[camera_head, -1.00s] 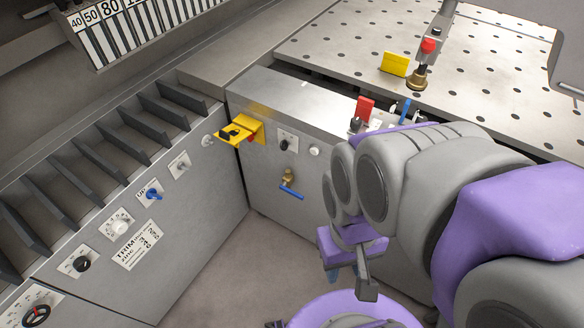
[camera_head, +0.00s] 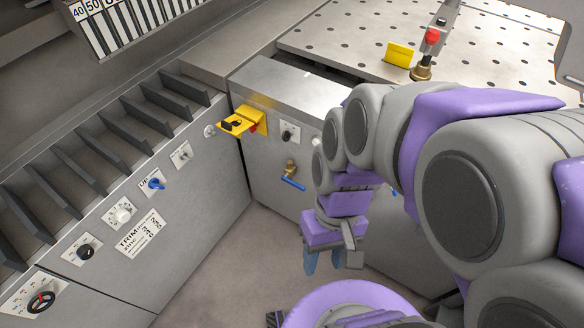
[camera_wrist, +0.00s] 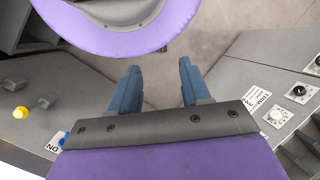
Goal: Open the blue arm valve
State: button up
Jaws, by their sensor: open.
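The blue arm valve (camera_head: 292,183) is a brass fitting with a blue lever on the grey front panel, left of my arm in the head view. Its lever slopes down to the right. My gripper (camera_head: 326,262) hangs below and to the right of the valve, apart from it, with blue fingers pointing down. In the wrist view my gripper (camera_wrist: 156,88) shows two blue fingers spread apart with only floor between them. I cannot make out the valve in the wrist view.
A yellow bracket (camera_head: 240,122) juts from the panel up and left of the valve. A black knob (camera_head: 287,135) sits above it. The left panel carries a blue switch (camera_head: 156,184) and several knobs. A perforated table (camera_head: 350,40) lies behind. Floor between the panels is clear.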

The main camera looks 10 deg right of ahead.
jog(key=w+a+f+g+y, duration=0.1)
jog(key=w+a+f+y, duration=0.2)
jog(key=w+a+y, duration=0.45)
jog(key=w+a+f+y, duration=0.2)
jog(key=w+a+y, duration=0.2)
jog(key=w+y, duration=0.55)
jog(key=w+d+f+m+t, duration=0.4)
jog(key=w+f+t, duration=0.2)
jog(key=w+f, duration=0.1)
jog(key=w+d+f+m+t, duration=0.3)
jog(key=w+d+f+t, duration=0.1)
jog(key=w+f+t, duration=0.25)
jog(key=m+t+h, duration=0.8)
jog(key=t+h, duration=0.1)
jog(key=h, duration=0.3)
send_near(297, 186)
jog(key=x, duration=0.7)
jog(key=f+x, duration=0.1)
jog(key=x, duration=0.2)
jog(key=shift+w+d+f+p, duration=0.1)
jog(key=shift+w+p, duration=0.25)
jog(key=shift+w, duration=0.05)
